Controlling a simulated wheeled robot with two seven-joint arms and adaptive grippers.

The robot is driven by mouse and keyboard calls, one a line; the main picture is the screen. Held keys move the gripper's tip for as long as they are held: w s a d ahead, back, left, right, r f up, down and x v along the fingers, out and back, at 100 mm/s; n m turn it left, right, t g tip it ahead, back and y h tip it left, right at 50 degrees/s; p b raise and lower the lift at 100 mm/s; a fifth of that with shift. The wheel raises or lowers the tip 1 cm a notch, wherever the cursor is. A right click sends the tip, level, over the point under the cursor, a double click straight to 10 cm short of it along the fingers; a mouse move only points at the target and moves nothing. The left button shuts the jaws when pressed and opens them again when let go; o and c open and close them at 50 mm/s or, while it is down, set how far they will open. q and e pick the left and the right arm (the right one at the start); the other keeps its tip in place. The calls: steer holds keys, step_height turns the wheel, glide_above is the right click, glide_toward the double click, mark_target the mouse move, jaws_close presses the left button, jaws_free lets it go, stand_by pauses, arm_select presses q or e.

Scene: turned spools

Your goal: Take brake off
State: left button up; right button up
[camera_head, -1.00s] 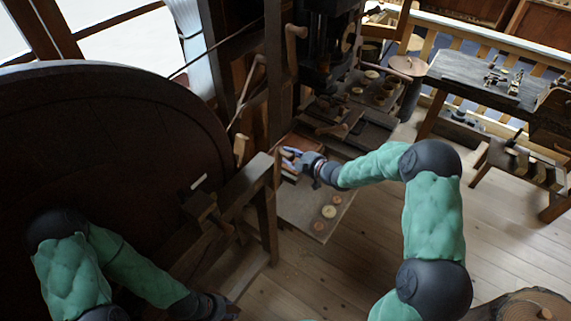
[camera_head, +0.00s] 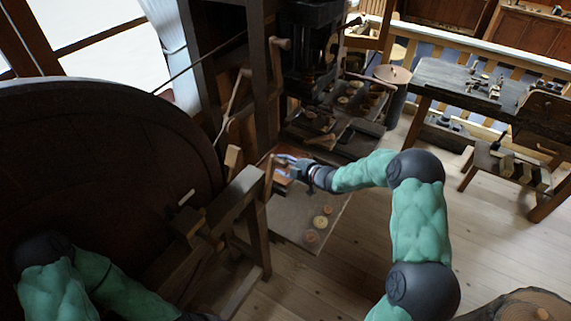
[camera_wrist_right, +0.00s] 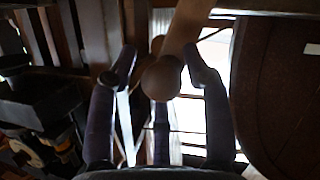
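A wooden lever with a round knob (camera_wrist_right: 162,78) shows in the right wrist view, its shaft slanting up to the right. I take it for the brake handle; I cannot pick it out surely in the head view. My right gripper (camera_wrist_right: 160,75) is open, with fingers on both sides of the knob and a third finger below. Gaps show beside the knob, though contact with the right finger is unclear. In the head view my right gripper (camera_head: 283,160) is beside a wooden post (camera_head: 258,222). My left gripper is cut off below the picture.
A large dark wooden wheel (camera_head: 100,160) fills the left. A low board (camera_head: 285,225) with several turned pieces lies under my right gripper. A dark machine (camera_head: 312,50) stands behind, and a workbench (camera_head: 440,75) at the right. Bare floor (camera_head: 350,235) lies between.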

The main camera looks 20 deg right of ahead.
steer(key=shift+w, duration=0.1)
steer(key=shift+r, duration=0.1)
steer(key=shift+s+d+r, duration=0.1)
steer(key=shift+s+d, duration=0.05)
steer(key=shift+s, duration=0.1)
steer(key=v, duration=1.1)
steer(key=shift+s, duration=0.2)
steer(key=shift+d, duration=0.1)
